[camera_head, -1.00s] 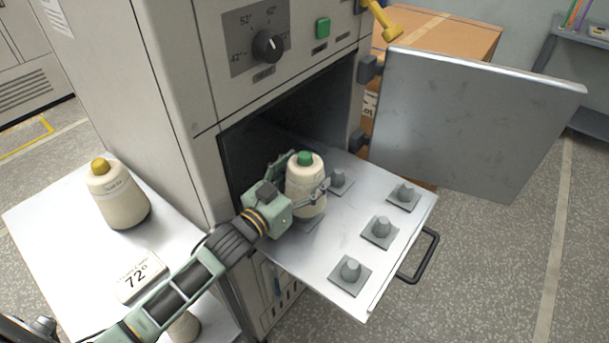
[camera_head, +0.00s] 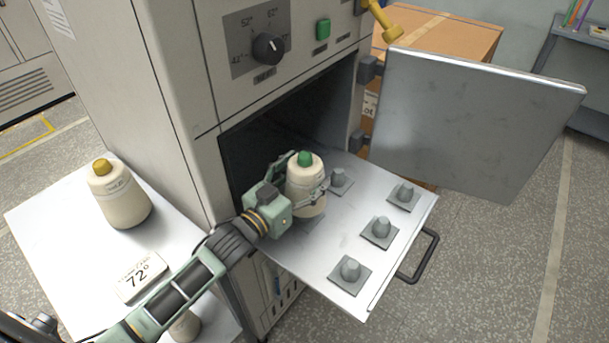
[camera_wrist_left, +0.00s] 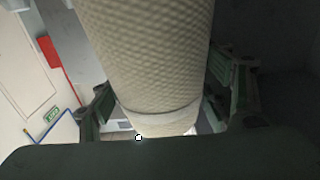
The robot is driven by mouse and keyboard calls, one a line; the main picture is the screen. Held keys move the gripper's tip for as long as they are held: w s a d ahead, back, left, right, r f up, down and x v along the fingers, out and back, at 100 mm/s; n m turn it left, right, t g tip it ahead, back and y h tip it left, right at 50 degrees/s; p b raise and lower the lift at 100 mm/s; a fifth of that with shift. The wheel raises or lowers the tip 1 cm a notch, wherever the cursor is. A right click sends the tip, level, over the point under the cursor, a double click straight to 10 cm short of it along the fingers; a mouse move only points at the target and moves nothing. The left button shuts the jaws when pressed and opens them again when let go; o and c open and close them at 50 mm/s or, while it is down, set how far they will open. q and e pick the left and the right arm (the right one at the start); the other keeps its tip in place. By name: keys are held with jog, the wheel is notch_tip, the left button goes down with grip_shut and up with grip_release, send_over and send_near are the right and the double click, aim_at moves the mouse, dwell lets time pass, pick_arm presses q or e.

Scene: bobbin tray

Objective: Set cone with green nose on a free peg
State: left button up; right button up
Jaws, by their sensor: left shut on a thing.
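The cream cone with the green nose (camera_head: 306,192) is upright over the left part of the pulled-out metal tray (camera_head: 331,252). My left gripper (camera_head: 302,194) is shut on it, one finger on each side. In the left wrist view the cone (camera_wrist_left: 150,50) fills the middle between the fingers. Bare grey pegs on square bases stand on the tray: one at the front (camera_head: 350,270), one in the middle (camera_head: 380,229), one at the right (camera_head: 404,195) and one behind the cone (camera_head: 339,180). A grey base shows partly under the cone; whether the cone touches a peg there is hidden.
The oven door (camera_head: 475,125) stands open at the right. The tray handle (camera_head: 422,256) sticks out in front. A cone with a yellow nose (camera_head: 118,195) and a 72° card (camera_head: 140,276) are on the white side table (camera_head: 60,235). Cardboard boxes (camera_head: 450,35) stand behind the door.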

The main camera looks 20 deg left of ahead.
pick_arm(q)
jog(key=shift+r, duration=0.15)
jog(key=shift+f, duration=0.3)
jog(key=shift+f+b, duration=0.7)
jog(key=shift+f, duration=0.6)
jog(key=shift+p, duration=0.3)
jog(key=shift+f+b, duration=0.65)
jog(key=shift+f, duration=0.25)
dwell(0.6)
jog(key=o, duration=1.5)
jog(key=shift+c, duration=0.2)
jog(key=shift+o, duration=0.4)
jog(key=shift+f, duration=0.15)
